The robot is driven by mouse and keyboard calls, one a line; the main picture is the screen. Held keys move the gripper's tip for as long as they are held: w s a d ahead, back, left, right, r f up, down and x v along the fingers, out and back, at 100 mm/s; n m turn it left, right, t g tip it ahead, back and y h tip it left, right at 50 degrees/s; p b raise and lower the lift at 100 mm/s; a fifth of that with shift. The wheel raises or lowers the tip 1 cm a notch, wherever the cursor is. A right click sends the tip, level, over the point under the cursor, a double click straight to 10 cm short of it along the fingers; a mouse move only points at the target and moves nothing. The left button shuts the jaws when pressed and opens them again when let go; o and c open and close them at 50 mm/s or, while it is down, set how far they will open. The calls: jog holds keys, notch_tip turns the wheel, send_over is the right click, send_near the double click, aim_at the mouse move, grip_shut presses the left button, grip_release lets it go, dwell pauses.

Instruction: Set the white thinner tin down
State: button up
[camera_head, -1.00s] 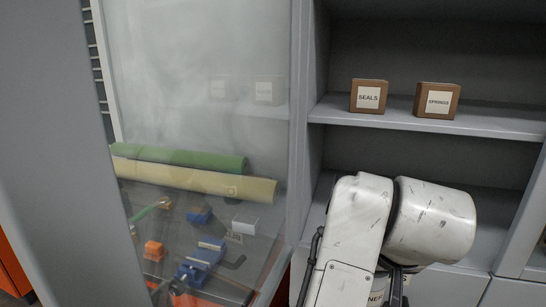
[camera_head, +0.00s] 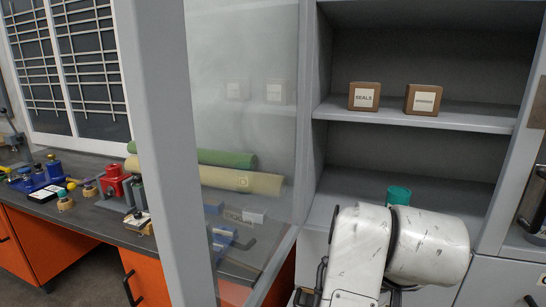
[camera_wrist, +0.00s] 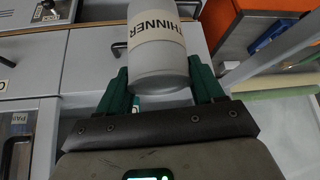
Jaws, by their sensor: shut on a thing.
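The white thinner tin (camera_wrist: 157,45) is between the green fingers of my gripper (camera_wrist: 160,78) in the wrist view. It is a white and grey cylinder with a cream label reading THINNER. The gripper is shut on its sides. Grey drawer fronts (camera_wrist: 40,70) show behind the tin. The lower shelf (camera_head: 345,185) of the grey cabinet is behind my arm.
Boxes marked SEALS (camera_head: 364,97) and another brown box (camera_head: 423,100) stand on the upper shelf. A framed glass door (camera_head: 165,120) stands at left, before a cluttered workbench (camera_head: 100,225).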

jog(key=shift+n, duration=0.5)
jog(key=f, duration=1)
jog(key=s+f+p, duration=0.1)
jog(key=f, duration=0.4)
jog(key=shift+s+f, duration=0.1)
jog(key=shift+y, duration=0.4)
jog(key=s+f, duration=0.3)
jog(key=f, duration=0.2)
jog(key=s+d+f, duration=0.1)
jog(key=s+f, duration=0.2)
jog(key=f, duration=0.2)
jog(key=s+d+f, duration=0.1)
jog(key=s+f, duration=0.2)
jog(key=f, duration=0.2)
jog(key=shift+s+p, duration=0.2)
jog(key=shift+p, duration=0.2)
jog(key=shift+f, duration=0.1)
jog(key=shift+d, duration=0.1)
